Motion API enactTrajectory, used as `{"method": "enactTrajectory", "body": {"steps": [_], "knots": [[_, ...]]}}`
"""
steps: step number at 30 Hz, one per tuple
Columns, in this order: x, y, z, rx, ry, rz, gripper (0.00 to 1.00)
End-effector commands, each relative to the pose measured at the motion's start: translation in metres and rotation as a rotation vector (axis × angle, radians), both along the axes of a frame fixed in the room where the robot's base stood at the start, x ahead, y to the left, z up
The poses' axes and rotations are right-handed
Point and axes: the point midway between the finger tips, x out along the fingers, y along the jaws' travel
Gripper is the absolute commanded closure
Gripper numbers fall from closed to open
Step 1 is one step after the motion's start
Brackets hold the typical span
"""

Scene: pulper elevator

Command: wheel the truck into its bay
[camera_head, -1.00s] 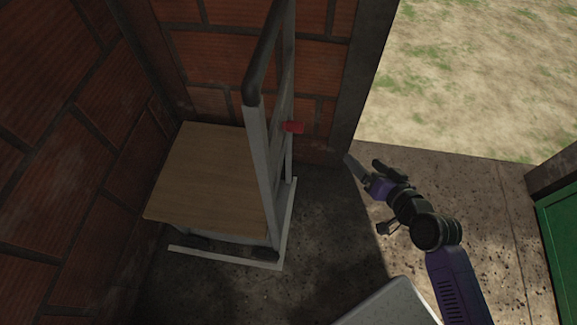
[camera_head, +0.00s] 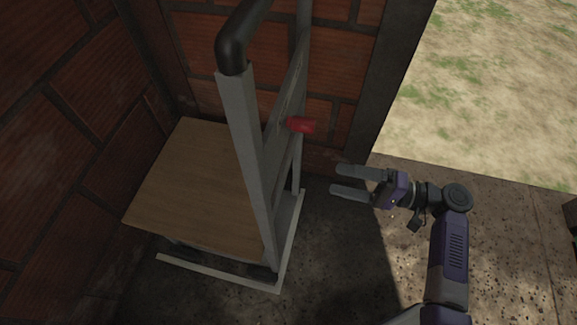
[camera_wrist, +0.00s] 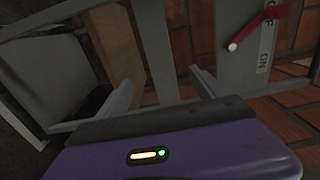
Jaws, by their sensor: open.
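The truck has a wooden deck (camera_head: 190,185) and an upright grey frame (camera_head: 247,160) with a black-covered top bar (camera_head: 240,40). It stands in the brick corner, and a pale strip (camera_head: 215,275) on the floor runs along its front and right sides. A red lever (camera_head: 302,125) sticks out from the frame. In the wrist view the red lever (camera_wrist: 255,28) has a pale tip and lies on a grey plate (camera_wrist: 232,45) lettered ON and OFF. My gripper (camera_head: 337,181) is open and empty, right of the frame and apart from it. The truck's wheels are mostly hidden.
Brick walls (camera_head: 75,130) close off the left and back. A dark post (camera_head: 395,80) edges an opening onto sandy, grassy ground (camera_head: 500,90).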

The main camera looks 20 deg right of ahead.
Motion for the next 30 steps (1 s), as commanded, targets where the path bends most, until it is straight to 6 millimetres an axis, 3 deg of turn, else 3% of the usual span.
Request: {"method": "enactTrajectory", "body": {"steps": [18, 24, 30], "knots": [[0.074, 0.103, 0.000, -0.002, 0.001, 0.001, 0.20], [0.086, 0.119, -0.001, -0.002, 0.001, 0.000, 0.20], [0.088, 0.122, -0.001, -0.001, 0.002, 0.000, 0.20]]}}
